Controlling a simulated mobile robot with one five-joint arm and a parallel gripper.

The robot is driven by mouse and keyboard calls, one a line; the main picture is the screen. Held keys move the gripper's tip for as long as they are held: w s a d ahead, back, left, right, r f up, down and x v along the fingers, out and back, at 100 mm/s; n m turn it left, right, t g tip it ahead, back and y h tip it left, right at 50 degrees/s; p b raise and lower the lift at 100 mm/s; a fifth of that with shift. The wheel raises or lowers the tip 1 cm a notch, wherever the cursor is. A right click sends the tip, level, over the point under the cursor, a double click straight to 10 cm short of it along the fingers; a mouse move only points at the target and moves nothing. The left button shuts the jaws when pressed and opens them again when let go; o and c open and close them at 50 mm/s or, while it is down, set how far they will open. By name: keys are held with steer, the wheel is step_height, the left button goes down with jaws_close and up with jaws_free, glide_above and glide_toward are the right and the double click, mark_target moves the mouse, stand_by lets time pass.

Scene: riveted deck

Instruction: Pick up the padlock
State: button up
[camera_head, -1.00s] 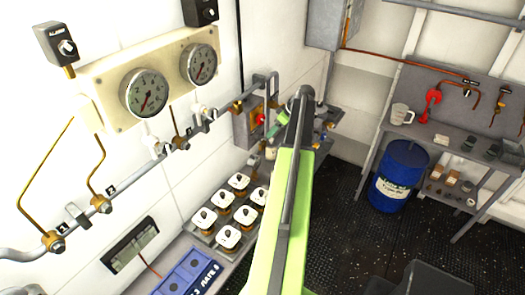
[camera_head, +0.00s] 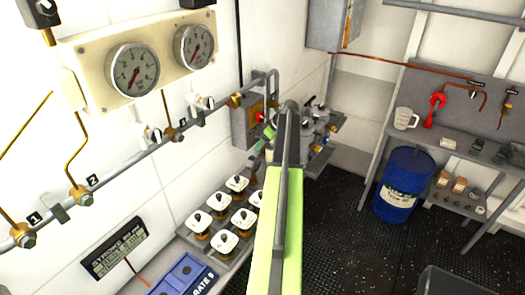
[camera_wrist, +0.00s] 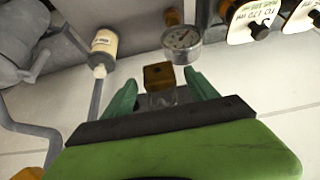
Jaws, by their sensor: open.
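A small brass block with a grey lower part, which looks like the padlock (camera_wrist: 158,76), shows in the wrist view. It lies in line with the gap between the two green fingers of my gripper (camera_wrist: 161,80). The fingers are apart, one on each side of it in the picture. I cannot tell whether it is fully between them or just beyond the tips. In the head view my gripper (camera_head: 262,146) is partly hidden behind my arm, near the wall pipes, and I cannot make out the padlock there.
A round gauge (camera_wrist: 182,40) and a labelled cylinder (camera_wrist: 103,45) are close beyond the fingers. White-topped jars (camera_head: 230,218) stand on a bench by the wall. Two large gauges (camera_head: 132,70) hang at left. A blue drum (camera_head: 404,184) stands at right. Open dark floor (camera_head: 340,220) lies between.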

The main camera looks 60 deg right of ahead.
steer(key=shift+r, duration=0.1)
jaws_close()
stand_by(0.3)
